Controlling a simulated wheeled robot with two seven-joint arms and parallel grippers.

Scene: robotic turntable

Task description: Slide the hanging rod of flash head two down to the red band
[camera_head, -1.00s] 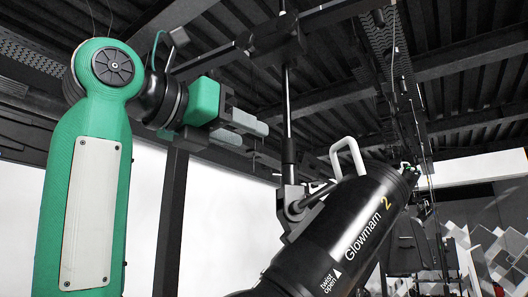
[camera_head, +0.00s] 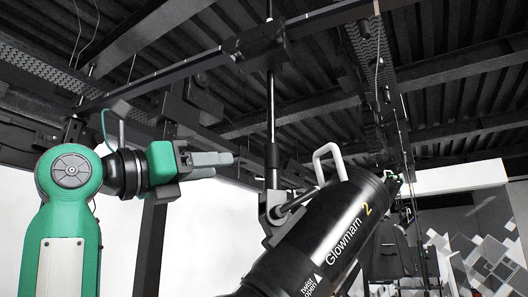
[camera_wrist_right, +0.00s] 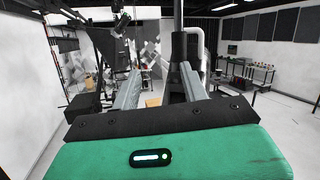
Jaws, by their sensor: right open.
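Flash head two (camera_head: 320,240) is a black cylinder lettered "Glowmarn 2", tilted in the head view, with a white handle (camera_head: 326,158). Its hanging rod (camera_head: 270,105) runs upright from a ceiling bracket (camera_head: 263,42) into a thicker dark sleeve (camera_head: 271,160) above the clamp (camera_head: 276,207). My right gripper (camera_head: 228,164) is left of the sleeve, about level with it, and appears apart from it. In the right wrist view the gripper (camera_wrist_right: 160,72) is open and empty, with the rod (camera_wrist_right: 178,18) ahead, right of centre. I cannot make out a red band. My left gripper is out of view.
Dark ceiling beams and a rail (camera_head: 160,80) run above the arm. A hanging cable and black gear (camera_head: 390,245) are behind the flash head at right. In the wrist view, a table (camera_wrist_right: 245,75) stands far right, and the pale floor is open.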

